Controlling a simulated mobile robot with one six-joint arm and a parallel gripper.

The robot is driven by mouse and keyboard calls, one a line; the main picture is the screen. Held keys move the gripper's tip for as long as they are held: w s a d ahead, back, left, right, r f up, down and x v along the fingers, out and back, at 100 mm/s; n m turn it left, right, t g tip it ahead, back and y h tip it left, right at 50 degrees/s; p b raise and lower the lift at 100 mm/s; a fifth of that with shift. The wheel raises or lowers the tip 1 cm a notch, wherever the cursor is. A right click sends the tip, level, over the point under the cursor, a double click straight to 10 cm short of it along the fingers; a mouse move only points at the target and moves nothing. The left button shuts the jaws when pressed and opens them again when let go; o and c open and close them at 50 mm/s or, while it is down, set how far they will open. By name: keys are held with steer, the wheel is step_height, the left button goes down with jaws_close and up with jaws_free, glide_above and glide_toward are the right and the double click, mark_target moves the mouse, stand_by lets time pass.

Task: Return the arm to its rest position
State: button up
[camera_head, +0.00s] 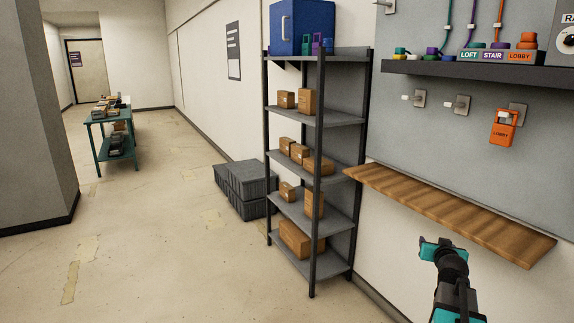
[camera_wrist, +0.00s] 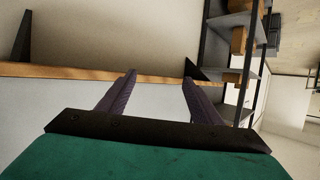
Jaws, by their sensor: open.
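My gripper (camera_head: 432,243) is at the lower right in the head view, in front of and below the wooden shelf board (camera_head: 450,210). In the wrist view my gripper (camera_wrist: 158,82) shows two dark fingers spread apart with nothing between them. The wooden board's edge (camera_wrist: 75,73) runs across behind the fingertips there. I cannot tell how close the fingertips are to it.
An orange LOBBY phone (camera_head: 503,128) hangs on the wall panel, beside empty hooks (camera_head: 458,104). A dark ledge (camera_head: 450,72) above holds coloured bases. A metal rack (camera_head: 317,180) with cardboard boxes stands left of the board. Open floor (camera_head: 170,240) lies further left.

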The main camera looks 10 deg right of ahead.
steer(key=s+a+f+n+g+y, duration=0.25)
steer(key=a+f+g+y, duration=0.2)
steer(key=a+f, duration=2.25)
steer(key=s+a+f+n+g+y, duration=0.1)
steer(key=s+a+f, duration=0.25)
steer(key=f, duration=0.25)
steer(key=s+a+f+n+g+y, duration=0.1)
steer(key=s+a+f+g, duration=0.1)
steer(key=a+f, duration=0.3)
steer(key=s+a+f+n+g, duration=0.1)
steer(key=s+a+f+g, duration=0.1)
steer(key=s+a+f, duration=0.35)
steer(key=s+a+f+n+g, duration=0.1)
steer(key=s+a+f+g, duration=0.15)
steer(key=s+f, duration=0.65)
steer(key=s+g, duration=0.6)
steer(key=s, duration=1.4)
steer(key=shift+s+d+r+m, duration=0.15)
steer(key=shift+s+r+m, duration=0.15)
steer(key=shift+s+m, duration=0.05)
steer(key=shift+c, duration=0.4)
